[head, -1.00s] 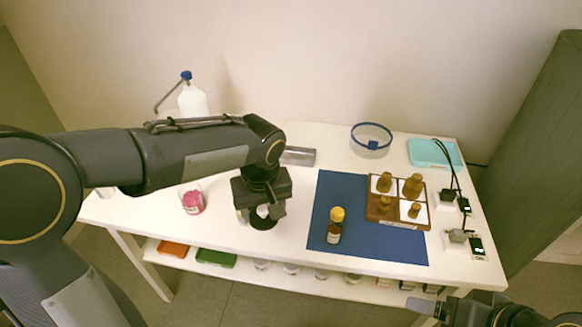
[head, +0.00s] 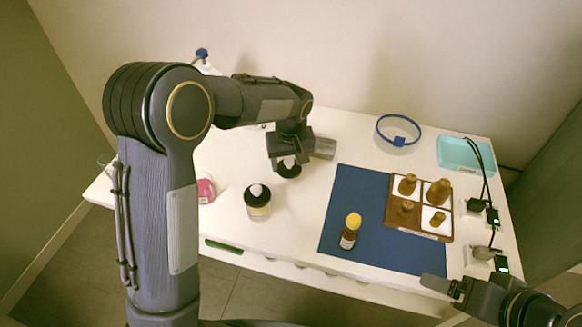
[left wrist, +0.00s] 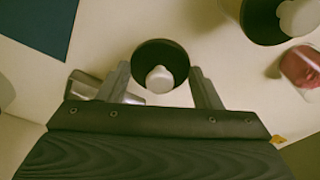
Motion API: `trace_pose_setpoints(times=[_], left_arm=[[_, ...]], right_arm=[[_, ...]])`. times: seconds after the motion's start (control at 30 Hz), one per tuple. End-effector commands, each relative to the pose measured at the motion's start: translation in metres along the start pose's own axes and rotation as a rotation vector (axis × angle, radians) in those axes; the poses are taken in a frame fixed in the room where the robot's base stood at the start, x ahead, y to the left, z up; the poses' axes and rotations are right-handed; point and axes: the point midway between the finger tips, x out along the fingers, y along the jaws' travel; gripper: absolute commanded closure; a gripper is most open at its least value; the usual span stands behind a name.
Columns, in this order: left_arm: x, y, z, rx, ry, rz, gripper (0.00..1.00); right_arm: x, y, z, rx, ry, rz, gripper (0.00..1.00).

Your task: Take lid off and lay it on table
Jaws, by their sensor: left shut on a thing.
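My left gripper (head: 288,162) is shut on a round dark lid (head: 289,171) with a pale knob-like spot. In the left wrist view the lid (left wrist: 150,53) sits between the two fingers. The lid is apart from the jar; I cannot tell if it touches the table. The jar (head: 258,211), pale-bodied with a dark round top and a white lump in its middle, stands upright in front of the gripper. It is at the upper right in the left wrist view (left wrist: 262,25). My right gripper (head: 440,286) is at the lower right; its opening is unclear.
A metallic block (head: 324,148) lies close beside the left gripper. A pink-filled jar (head: 206,189) stands left of the jar. On the right are a blue mat (head: 345,200), a yellow-capped bottle (head: 350,232), and a wooden rack (head: 425,234) with brown bottles. White table shows between jar and mat.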

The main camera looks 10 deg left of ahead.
Motion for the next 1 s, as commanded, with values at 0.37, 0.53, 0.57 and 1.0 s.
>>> trace_pose_setpoints(times=[0.37,0.53,0.57,1.0], left_arm=[[0.034,0.007,-0.021,-0.001,0.001,0.000,0.69],[0.059,0.008,-0.021,0.001,-0.001,-0.001,0.69],[0.063,0.008,-0.020,0.001,-0.001,-0.001,0.69],[0.071,0.009,-0.020,0.000,0.002,0.001,0.39]], right_arm=[[-0.001,-0.001,-0.001,0.000,0.000,0.000,0.19],[-0.001,0.000,0.000,0.000,0.000,0.000,0.19],[-0.001,0.000,0.000,0.000,0.000,0.000,0.19],[0.002,0.001,0.001,0.000,0.000,0.000,0.19]])
